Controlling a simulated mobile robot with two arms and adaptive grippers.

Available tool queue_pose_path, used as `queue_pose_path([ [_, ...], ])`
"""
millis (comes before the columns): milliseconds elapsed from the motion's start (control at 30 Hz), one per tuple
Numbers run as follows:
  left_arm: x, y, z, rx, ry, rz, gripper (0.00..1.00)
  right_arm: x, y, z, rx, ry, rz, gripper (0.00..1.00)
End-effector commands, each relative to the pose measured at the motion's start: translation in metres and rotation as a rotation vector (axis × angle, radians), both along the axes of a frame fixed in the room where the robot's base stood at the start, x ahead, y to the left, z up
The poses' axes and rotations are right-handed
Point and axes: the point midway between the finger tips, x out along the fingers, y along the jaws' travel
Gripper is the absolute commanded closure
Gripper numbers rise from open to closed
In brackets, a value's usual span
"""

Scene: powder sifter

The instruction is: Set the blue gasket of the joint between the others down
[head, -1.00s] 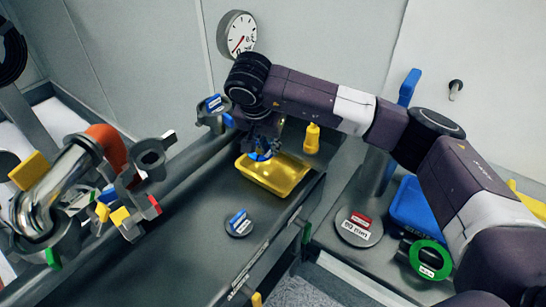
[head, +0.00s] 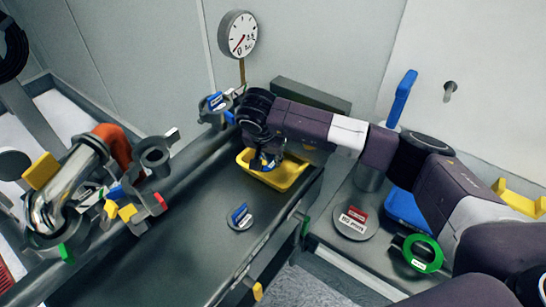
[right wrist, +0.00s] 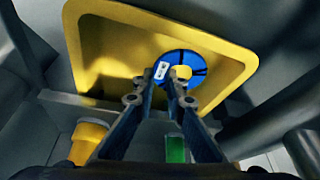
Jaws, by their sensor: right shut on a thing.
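The blue gasket (right wrist: 202,66) is a round disc with a white label and a yellow knob, in the right wrist view. It is over or in the yellow tray (right wrist: 110,52); whether it touches the floor of the tray I cannot tell. My right gripper (right wrist: 163,82) is shut on the gasket near its label and knob. In the head view my right gripper (head: 264,163) reaches down into the yellow tray (head: 290,180), and only a little blue shows beneath it. My left gripper is not in view.
A labelled disc (head: 240,217) lies on the dark bench in front of the tray. A steel pipe (head: 68,185) with clamps and coloured tabs stands at left. A grey disc (head: 355,224), a green ring (head: 423,254) and a blue bin (head: 405,208) are at right.

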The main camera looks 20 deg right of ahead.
Motion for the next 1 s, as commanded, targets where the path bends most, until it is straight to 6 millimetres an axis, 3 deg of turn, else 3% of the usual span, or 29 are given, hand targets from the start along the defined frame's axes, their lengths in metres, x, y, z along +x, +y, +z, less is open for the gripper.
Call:
queue_pose_path([
  [33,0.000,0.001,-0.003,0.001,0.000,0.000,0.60,0.000,0.000,-0.002,0.000,0.000,0.000,1.00],
  [67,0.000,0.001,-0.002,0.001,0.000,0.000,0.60,0.000,0.000,-0.002,0.000,0.000,0.000,0.87],
  [200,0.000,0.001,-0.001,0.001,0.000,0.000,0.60,0.000,0.000,-0.001,0.000,0.000,0.000,0.71],
  [600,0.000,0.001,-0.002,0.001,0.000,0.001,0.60,-0.001,0.001,0.005,0.002,-0.002,0.001,0.71],
  [1000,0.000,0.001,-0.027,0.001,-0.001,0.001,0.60,-0.025,0.019,0.079,0.001,-0.004,0.002,0.71],
])
